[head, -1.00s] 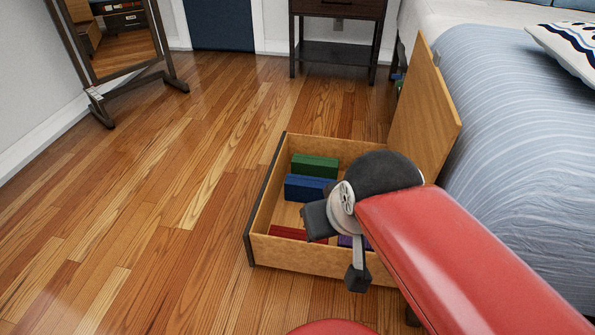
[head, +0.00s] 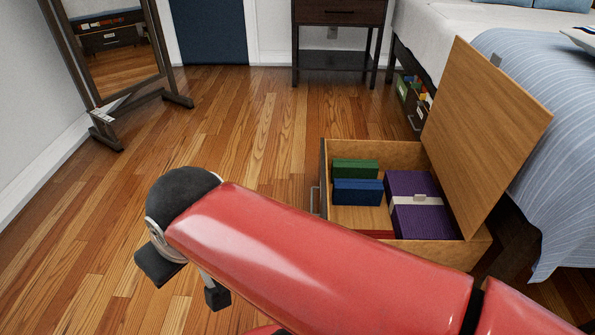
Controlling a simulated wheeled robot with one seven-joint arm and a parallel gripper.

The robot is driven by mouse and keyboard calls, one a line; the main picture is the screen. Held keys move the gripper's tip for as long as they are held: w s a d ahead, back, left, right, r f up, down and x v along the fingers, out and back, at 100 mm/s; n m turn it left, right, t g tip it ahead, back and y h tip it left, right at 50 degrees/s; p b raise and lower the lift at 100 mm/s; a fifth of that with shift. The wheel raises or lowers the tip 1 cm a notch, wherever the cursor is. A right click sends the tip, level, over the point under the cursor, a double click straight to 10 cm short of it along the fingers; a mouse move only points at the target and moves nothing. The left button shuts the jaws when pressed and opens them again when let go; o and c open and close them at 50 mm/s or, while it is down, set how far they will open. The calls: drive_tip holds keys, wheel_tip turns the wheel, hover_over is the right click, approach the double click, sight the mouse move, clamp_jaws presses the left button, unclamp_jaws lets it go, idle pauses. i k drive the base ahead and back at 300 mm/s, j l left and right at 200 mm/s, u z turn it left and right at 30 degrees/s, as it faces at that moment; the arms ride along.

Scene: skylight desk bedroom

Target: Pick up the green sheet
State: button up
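A folded green block, likely the green sheet (head: 355,169), lies at the back left inside an open wooden drawer box (head: 395,153). A similar blue block (head: 357,192) lies directly in front of it. My gripper (head: 187,281) is over the floor left of the drawer box, well apart from the green sheet. Its two fingers are spread and nothing shows between them. My red arm hides the front of the drawer box and most of a red item (head: 377,234).
A purple box with a white band (head: 420,203) fills the drawer's right side. A raised wooden lid (head: 487,135) stands beside the bed (head: 545,125). A crate (head: 410,97) sits under the bed. A mirror (head: 115,65) and nightstand (head: 338,12) stand behind. The left floor is clear.

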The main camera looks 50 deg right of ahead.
sight(359, 169)
drive_tip(key=i+j, duration=0.2)
drive_tip(key=i, duration=0.25)
drive_tip(key=i+j+z, duration=0.1)
drive_tip(key=i, duration=0.3)
drive_tip(key=i+l+z, duration=0.1)
drive_tip(key=i+z, duration=0.7)
drive_tip(key=i+j+z, duration=0.15)
drive_tip(key=z, duration=0.25)
drive_tip(key=i+l+z, duration=0.1)
drive_tip(key=i+z, duration=0.5)
drive_tip(key=z, duration=0.2)
drive_tip(key=i+j+z, duration=0.1)
drive_tip(key=i+z, duration=0.3)
drive_tip(key=i+j+z, duration=0.15)
drive_tip(key=z, duration=0.3)
drive_tip(key=i+z, duration=0.2)
drive_tip(key=z, duration=0.25)
drive_tip(key=i+z, duration=0.2)
drive_tip(key=z, duration=0.3)
drive_tip(key=i+j+z, duration=0.1)
drive_tip(key=z, duration=0.35)
drive_tip(key=i+j+z, duration=0.15)
drive_tip(key=z, duration=0.3)
drive_tip(key=i+j, duration=0.05)
drive_tip(key=i, duration=0.05)
